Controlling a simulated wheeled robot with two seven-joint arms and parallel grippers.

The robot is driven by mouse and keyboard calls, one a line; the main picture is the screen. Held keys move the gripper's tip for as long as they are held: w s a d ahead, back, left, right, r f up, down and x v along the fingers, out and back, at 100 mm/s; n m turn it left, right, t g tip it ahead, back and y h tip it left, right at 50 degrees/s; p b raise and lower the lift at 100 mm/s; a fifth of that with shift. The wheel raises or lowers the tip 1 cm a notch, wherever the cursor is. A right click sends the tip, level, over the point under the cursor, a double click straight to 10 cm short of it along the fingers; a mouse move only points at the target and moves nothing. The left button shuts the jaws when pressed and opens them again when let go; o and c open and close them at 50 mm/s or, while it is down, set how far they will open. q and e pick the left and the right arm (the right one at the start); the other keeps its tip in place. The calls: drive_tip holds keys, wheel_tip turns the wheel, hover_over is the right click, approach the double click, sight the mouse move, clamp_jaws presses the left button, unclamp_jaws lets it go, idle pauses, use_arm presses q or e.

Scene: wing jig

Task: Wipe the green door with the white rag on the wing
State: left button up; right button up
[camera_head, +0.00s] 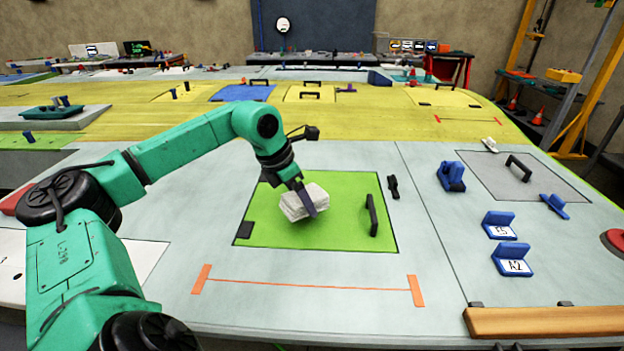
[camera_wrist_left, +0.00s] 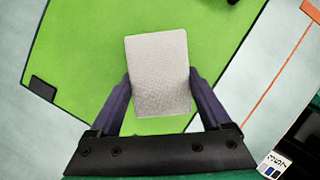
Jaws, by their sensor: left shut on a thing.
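The green door (camera_head: 340,225) is a flat square panel on the grey wing, with a black handle (camera_head: 371,216) on its right side and a dark patch at its lower left corner. My left gripper (camera_head: 305,203) is over the middle of the door, shut on the white rag (camera_head: 300,201), a pale block-like pad. The left wrist view shows the rag (camera_wrist_left: 158,72) between the two dark fingers, with the green door (camera_wrist_left: 85,50) behind it. I cannot tell whether the rag touches the door. My right gripper is in neither view.
A black latch (camera_head: 393,187) lies just right of the door. Blue holders (camera_head: 451,176) and a grey panel with a handle (camera_head: 519,168) are farther right. A wooden bar (camera_head: 545,322) lies at the front right. An orange line with end marks (camera_head: 310,285) runs in front of the door.

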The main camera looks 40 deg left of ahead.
use_arm(q)
drive_tip(key=r+p, duration=0.1)
drive_tip(key=r, duration=0.1)
drive_tip(key=r+p, duration=0.1)
drive_tip(key=shift+s+d+r, duration=0.1)
drive_tip(key=shift+s+r, duration=0.1)
drive_tip(key=shift+r, duration=0.15)
drive_tip(key=shift+w+r, duration=0.1)
drive_tip(key=shift+r, duration=0.05)
